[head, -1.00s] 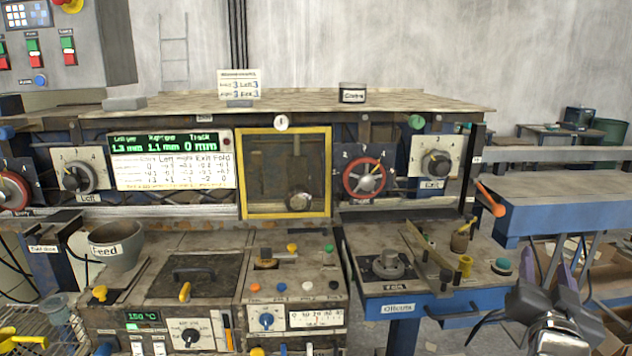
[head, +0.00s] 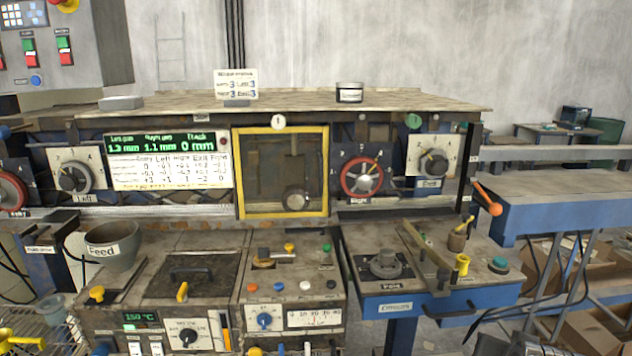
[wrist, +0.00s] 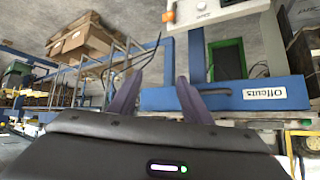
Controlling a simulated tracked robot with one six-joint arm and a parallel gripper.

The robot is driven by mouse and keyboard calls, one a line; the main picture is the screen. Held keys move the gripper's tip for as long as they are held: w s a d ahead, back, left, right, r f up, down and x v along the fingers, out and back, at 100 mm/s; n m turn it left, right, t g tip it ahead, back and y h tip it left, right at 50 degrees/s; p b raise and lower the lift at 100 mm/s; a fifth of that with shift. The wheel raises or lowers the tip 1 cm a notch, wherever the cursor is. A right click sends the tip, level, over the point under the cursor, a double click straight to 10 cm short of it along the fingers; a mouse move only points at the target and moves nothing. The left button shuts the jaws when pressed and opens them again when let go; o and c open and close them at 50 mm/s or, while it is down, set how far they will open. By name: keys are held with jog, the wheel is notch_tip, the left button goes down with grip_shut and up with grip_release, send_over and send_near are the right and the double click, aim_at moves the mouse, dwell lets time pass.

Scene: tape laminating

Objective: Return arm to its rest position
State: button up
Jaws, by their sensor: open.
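My gripper (wrist: 154,88) is open in the wrist view, with its two dark fingers apart and nothing between them. Beyond the fingers are the blue frame of the Offcuts table (wrist: 225,97) and the floor. In the head view only the top of my wrist shows at the bottom right edge, low beside the Offcuts table (head: 437,301). The fingers are hidden in the head view.
The laminating machine with its yellow-framed window (head: 240,175) fills the middle. A Feed bowl (head: 112,247) stands at left.

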jog(key=s+a+r+n+g+y, duration=0.1)
jog(key=s+a+n+y, duration=0.1)
jog(key=s+a, duration=0.3)
jog(key=s+a+r+n+g+y, duration=0.1)
jog(key=s+a+n, duration=0.3)
jog(key=a, duration=1)
jog(key=shift+s+a+g+y, duration=0.2)
jog(key=shift+s+g+y, duration=0.5)
jog(key=shift+s, duration=0.5)
